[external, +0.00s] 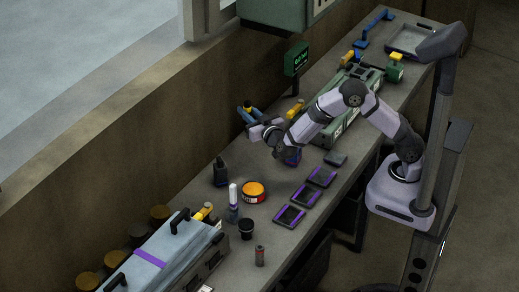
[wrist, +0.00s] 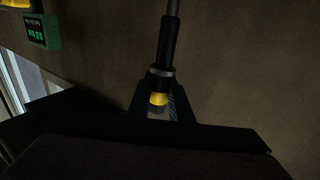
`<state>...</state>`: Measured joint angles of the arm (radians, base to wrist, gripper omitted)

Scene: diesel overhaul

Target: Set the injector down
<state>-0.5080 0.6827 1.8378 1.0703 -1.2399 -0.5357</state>
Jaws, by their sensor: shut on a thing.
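The injector (wrist: 167,42) is in the wrist view, a dark cylinder with a thinner grey stem running out of the top of the picture and a yellow end. My gripper (wrist: 160,80) is shut on it near the yellow end. In the external view my gripper (external: 262,129) is over the back of the bench, close to the wall. A small blue and yellow item (external: 247,112) shows just beyond it; I cannot tell whether this is the held injector. Whether the injector touches anything is unclear.
Several purple-edged trays (external: 289,216) lie along the bench's front. An orange tin (external: 253,192), a dark bottle (external: 220,173), a white-topped tube (external: 233,203) and a black cup (external: 246,229) stand to the left.

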